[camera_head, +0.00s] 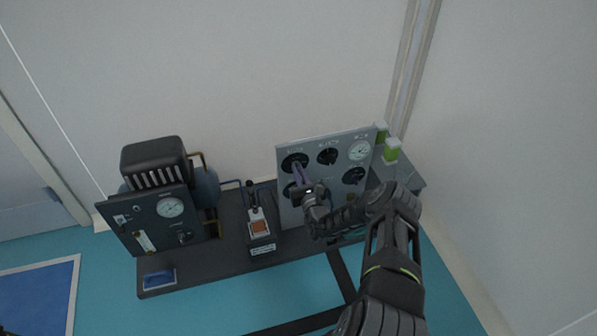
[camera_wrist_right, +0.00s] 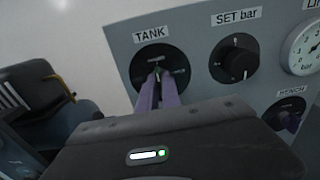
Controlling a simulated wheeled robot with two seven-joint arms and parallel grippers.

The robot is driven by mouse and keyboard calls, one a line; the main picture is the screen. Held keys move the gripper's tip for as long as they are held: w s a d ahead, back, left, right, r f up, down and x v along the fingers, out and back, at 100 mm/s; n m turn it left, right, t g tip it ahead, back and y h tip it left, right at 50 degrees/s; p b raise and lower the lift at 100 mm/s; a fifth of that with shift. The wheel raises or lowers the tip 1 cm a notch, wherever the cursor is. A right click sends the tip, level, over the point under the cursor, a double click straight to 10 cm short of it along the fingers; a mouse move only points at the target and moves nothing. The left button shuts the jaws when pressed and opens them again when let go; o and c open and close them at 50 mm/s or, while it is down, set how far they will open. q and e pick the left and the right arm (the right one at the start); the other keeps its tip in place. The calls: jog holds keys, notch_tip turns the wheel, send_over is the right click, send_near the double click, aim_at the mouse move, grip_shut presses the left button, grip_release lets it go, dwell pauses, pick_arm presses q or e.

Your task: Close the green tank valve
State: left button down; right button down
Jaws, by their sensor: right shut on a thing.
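The tank valve (camera_wrist_right: 152,64) is a round black dial under a "TANK" label on a grey panel (camera_head: 313,148). In the head view the valve (camera_head: 294,160) is at the panel's upper left. My right gripper (camera_head: 300,172) reaches it from the front, and its purple fingers (camera_wrist_right: 158,76) are shut at the dial's middle, on the valve's handle. The fingers hide most of the handle, so its angle is hard to read. A little green shows on the dial beside the fingertips.
The black "SET bar" knob (camera_wrist_right: 234,60) and a white gauge (camera_wrist_right: 304,48) are right of the valve. A compressor unit (camera_head: 155,215) stands at the bench's left. A small box with an orange switch (camera_head: 259,228) sits between. Green-and-white blocks (camera_head: 391,151) are behind the panel.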

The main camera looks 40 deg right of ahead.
jog(key=shift+f, duration=0.1)
jog(key=c, duration=1.6)
grip_release()
jog(key=shift+o, duration=0.2)
jog(key=shift+s, duration=0.1)
jog(key=p+v, duration=0.1)
jog(key=v, duration=0.6)
jog(key=shift+s+a+p, duration=0.15)
jog(key=shift+s+p, duration=0.15)
jog(key=shift+p, duration=0.1)
